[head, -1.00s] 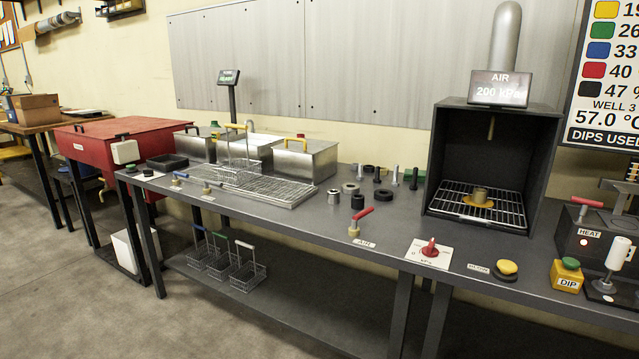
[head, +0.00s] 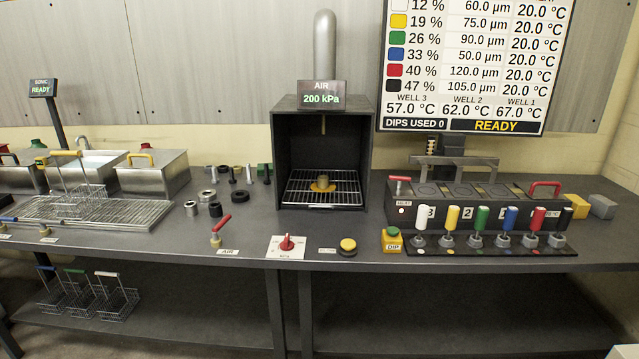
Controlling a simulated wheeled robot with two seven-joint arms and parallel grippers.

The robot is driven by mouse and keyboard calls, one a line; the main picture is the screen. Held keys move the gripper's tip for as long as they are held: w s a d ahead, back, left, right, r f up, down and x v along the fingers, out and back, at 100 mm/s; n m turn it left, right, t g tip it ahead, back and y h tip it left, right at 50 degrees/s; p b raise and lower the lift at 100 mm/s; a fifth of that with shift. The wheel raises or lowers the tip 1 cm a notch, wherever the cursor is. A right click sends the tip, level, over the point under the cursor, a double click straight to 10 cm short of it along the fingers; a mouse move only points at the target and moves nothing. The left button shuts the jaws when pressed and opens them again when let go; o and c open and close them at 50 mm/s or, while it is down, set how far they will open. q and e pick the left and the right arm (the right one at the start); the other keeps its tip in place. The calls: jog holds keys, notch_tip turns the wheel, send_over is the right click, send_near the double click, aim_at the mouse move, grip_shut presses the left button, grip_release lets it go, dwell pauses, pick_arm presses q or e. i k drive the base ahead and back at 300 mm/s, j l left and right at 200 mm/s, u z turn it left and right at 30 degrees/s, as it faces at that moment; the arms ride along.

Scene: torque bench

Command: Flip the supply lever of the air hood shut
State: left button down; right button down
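The air hood (head: 323,150) is a dark open-fronted box at the back of the bench, with a grey duct above it. Its display (head: 321,95) reads AIR 200 kPa. A wire grate (head: 300,190) inside carries a small brass-coloured part on a yellow piece (head: 322,184). The supply lever (head: 221,223) has a red handle on a brass valve, at the front edge left of the hood, beside the AIR label (head: 229,252). Its handle slants up to the right. Neither of my grippers is in view.
A red knob (head: 286,243) on a white plate and a yellow button (head: 348,246) sit right of the lever. Loose sockets and bolts (head: 240,197) lie behind it.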

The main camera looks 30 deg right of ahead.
aim_at(218, 226)
jog(key=i+z, duration=0.15)
jog(key=i, duration=0.5)
jog(key=i+j+z, duration=0.1)
jog(key=i, duration=0.6)
jog(key=i+j+z, duration=0.15)
jog(key=i, duration=0.5)
